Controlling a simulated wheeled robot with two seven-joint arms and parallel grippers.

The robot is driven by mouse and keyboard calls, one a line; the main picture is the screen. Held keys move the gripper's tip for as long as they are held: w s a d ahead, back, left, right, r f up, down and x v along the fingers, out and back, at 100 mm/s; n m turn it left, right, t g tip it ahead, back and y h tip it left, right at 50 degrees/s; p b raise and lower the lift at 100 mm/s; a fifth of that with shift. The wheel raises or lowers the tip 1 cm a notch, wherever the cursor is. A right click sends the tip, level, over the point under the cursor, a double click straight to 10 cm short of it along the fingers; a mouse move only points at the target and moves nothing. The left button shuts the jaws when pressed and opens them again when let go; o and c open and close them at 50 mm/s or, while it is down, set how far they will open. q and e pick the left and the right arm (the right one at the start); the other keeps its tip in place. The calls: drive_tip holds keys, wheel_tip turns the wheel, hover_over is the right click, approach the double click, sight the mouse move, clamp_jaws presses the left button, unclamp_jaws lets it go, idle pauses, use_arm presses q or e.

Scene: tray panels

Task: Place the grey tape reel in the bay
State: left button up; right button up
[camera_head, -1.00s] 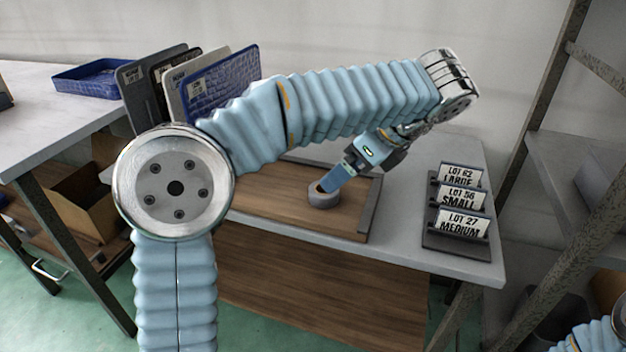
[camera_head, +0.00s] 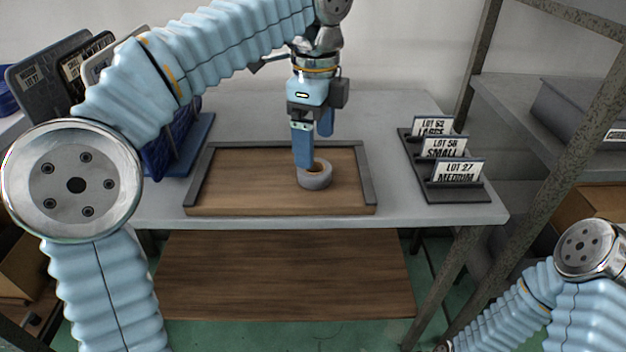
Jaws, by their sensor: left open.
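The grey tape reel (camera_head: 316,180) lies flat on a wooden tray panel (camera_head: 245,190), right of its middle. The panel has dark grey rails at its left, back and right sides. My left gripper (camera_head: 313,150) points down over the reel. Its fingers are apart. The nearer finger overlaps the reel's left side and partly hides its hole; I cannot tell whether it touches. The other finger shows behind, above the reel's far side. My right arm shows at the bottom right, but its gripper is out of view.
A black holder with cards reading LOT 62 LARGE, LOT 58 SMALL and LOT 27 MEDIUM (camera_head: 455,172) stands right of the panel. Upright trays in a blue rack (camera_head: 185,150) stand at the left, partly behind my left arm. A metal shelf (camera_head: 520,100) is at the right. The table behind the panel is clear.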

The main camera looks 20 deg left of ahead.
sight(315, 164)
use_arm(q)
wheel_tip(315, 164, down, 6)
drive_tip(key=shift+f+b, duration=0.1)
drive_tip(key=shift+b, duration=0.8)
drive_tip(key=shift+c, duration=0.3)
drive_tip(key=c, duration=1.2)
drive_tip(key=shift+o, duration=0.2)
drive_tip(key=shift+r, duration=0.2)
